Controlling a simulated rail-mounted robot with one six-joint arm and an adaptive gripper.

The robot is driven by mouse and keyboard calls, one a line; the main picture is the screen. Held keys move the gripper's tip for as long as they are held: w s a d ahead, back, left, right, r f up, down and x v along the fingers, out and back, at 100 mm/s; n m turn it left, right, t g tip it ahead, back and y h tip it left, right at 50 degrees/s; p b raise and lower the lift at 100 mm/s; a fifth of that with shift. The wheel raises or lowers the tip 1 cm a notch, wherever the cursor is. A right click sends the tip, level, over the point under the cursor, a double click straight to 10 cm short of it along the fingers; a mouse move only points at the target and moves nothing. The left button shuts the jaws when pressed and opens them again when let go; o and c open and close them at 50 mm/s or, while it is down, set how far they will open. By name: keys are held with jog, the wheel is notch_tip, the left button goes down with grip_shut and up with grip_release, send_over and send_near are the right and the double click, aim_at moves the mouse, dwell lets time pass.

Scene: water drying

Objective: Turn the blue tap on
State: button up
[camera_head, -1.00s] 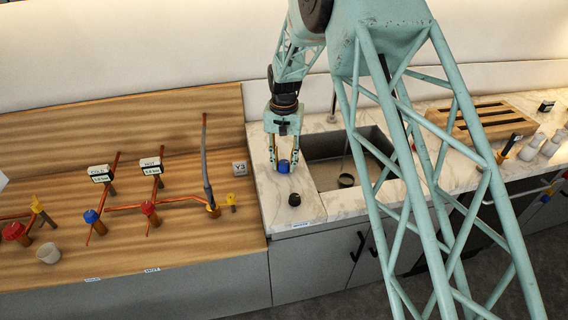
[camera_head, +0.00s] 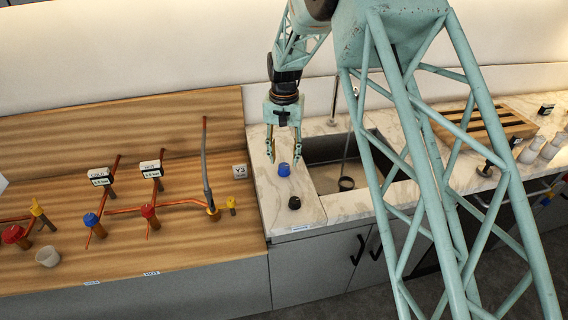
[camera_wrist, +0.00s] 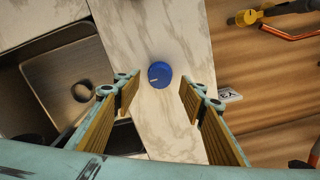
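The blue tap (camera_head: 284,169) is a small round knob on the marble counter, just left of the sink. It also shows in the wrist view (camera_wrist: 160,74), seen from above, with a white mark on its left side. My gripper (camera_head: 285,161) is open over the tap, its fingers pointing down. In the wrist view the tap shows in the gap between the fingers, a little beyond the tips, with nothing held. Another blue knob (camera_head: 91,217) sits on the copper pipes at the left.
The sink (camera_head: 325,178) lies right of the tap, with a thin faucet (camera_head: 335,100) behind. A black knob (camera_head: 294,202) stands just in front of the blue tap. Red knobs, gauges and pipes fill the wooden board (camera_head: 190,260) at left. A slatted wooden rack (camera_head: 484,120) is at right.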

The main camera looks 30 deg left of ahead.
aim_at(285, 166)
notch_tip(285, 166, up, 8)
jog(key=shift+f, duration=0.25)
jog(key=shift+d, duration=0.1)
dwell(0.7)
